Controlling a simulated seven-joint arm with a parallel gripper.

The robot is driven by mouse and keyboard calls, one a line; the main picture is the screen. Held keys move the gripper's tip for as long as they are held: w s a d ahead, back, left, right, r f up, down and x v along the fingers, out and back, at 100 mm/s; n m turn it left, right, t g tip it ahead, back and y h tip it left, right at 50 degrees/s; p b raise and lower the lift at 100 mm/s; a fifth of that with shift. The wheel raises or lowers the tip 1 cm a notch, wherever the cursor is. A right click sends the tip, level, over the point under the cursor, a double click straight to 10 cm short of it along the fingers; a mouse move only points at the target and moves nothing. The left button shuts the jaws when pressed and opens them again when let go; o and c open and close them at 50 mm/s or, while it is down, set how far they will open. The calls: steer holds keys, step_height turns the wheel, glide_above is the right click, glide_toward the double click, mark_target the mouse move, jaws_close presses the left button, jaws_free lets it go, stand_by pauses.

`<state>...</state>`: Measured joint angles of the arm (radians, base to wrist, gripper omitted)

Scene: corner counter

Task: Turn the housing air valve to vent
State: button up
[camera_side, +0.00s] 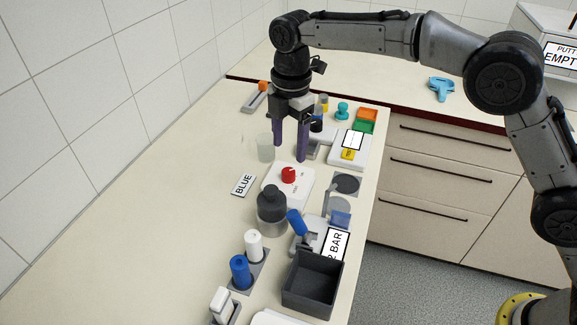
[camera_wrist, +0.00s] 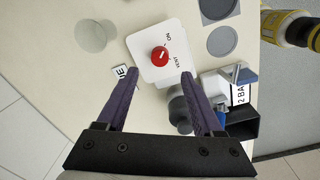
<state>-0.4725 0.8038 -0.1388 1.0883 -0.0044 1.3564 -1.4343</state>
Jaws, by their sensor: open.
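The air valve is a red knob (camera_side: 288,175) on a white plate (camera_side: 303,194). In the wrist view the red knob (camera_wrist: 159,57) sits between the printed words ON and VENT on the white plate (camera_wrist: 143,42). A small pale mark shows on the knob, but I cannot tell firmly which word it points to. My gripper (camera_side: 290,152) is open and empty, pointing down above the counter close to the plate. In the wrist view my gripper (camera_wrist: 160,80) shows its two purple fingers apart, with the knob beyond the gap between their tips, not touched.
A clear cup (camera_side: 265,148) stands left of the plate. A dark-topped jar (camera_side: 271,212) stands close in front of it. A BLUE label (camera_side: 243,184) lies left. A blue-handled device (camera_side: 297,223), a dark bin (camera_side: 312,285) and grey discs (camera_side: 346,184) are nearby. The left counter is clear.

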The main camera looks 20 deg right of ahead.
mark_target(288, 171)
step_height(288, 171, down, 7)
steer(key=shift+w+f, duration=0.1)
steer(key=shift+c, duration=0.2)
jaws_close()
stand_by(0.4)
